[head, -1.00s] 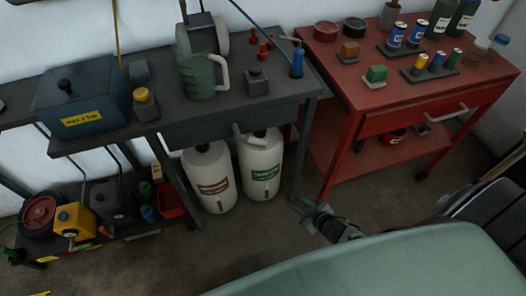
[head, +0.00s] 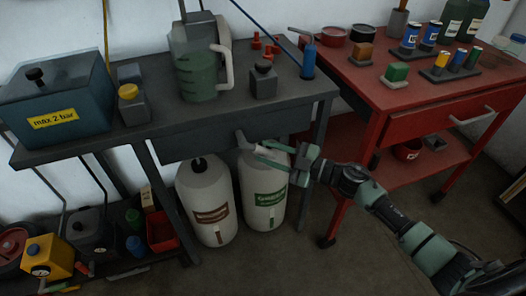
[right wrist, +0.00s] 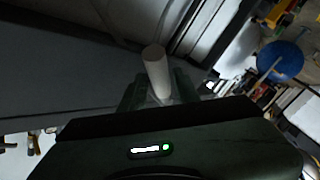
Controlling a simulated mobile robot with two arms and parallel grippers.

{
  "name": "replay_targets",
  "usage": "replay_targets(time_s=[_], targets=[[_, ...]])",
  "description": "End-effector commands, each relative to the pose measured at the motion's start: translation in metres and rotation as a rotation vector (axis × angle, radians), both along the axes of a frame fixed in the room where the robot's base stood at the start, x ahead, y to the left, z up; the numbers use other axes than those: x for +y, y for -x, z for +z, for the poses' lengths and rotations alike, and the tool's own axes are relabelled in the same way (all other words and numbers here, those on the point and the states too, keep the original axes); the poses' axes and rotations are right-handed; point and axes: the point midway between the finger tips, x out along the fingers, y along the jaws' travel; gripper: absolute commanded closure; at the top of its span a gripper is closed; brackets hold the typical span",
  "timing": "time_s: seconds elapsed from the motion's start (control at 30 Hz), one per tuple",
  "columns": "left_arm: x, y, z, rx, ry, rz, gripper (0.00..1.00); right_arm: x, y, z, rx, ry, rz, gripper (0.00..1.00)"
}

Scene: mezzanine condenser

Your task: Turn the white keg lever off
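Two white kegs stand under the dark bench, one with a brown label (head: 203,203) and one with a green label (head: 262,196). In the right wrist view a pale bar (right wrist: 156,70) shows at my right gripper (right wrist: 160,92), between the fingers; contact is unclear. My left gripper is out of view.
The dark bench (head: 225,130) carries a blue box (head: 60,95), a green jug (head: 197,75) and a blue bottle (head: 308,62). A red cart (head: 420,95) with cans stands at right. A lower shelf at left holds a yellow can (head: 45,257). The floor in front is clear.

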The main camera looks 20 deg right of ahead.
Motion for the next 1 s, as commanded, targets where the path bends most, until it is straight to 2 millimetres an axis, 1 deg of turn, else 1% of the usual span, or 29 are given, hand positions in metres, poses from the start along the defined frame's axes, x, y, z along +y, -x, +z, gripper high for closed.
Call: replay_targets(time_s=[0.1, 0.2, 0.47, 0.57, 0.6, 1.0], targets=[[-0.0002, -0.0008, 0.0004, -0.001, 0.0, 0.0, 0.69, 0.0095, -0.0095, -0.0001, -0.001, -0.002, -0.002, 0.69], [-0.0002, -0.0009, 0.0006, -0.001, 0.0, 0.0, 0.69, 0.0133, -0.0128, -0.0006, 0.001, 0.0, -0.003, 0.69], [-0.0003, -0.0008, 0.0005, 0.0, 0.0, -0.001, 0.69, 0.0145, -0.0136, -0.001, 0.002, -0.001, -0.002, 0.69], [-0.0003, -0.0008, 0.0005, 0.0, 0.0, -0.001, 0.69, 0.0143, -0.0136, -0.0009, 0.002, -0.001, -0.003, 0.94], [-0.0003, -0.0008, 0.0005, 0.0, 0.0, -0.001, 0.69, 0.0143, -0.0136, -0.001, 0.002, -0.001, -0.002, 1.0], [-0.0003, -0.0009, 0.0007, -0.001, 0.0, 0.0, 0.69, 0.0141, -0.0135, -0.001, 0.001, 0.0, -0.002, 1.0]])
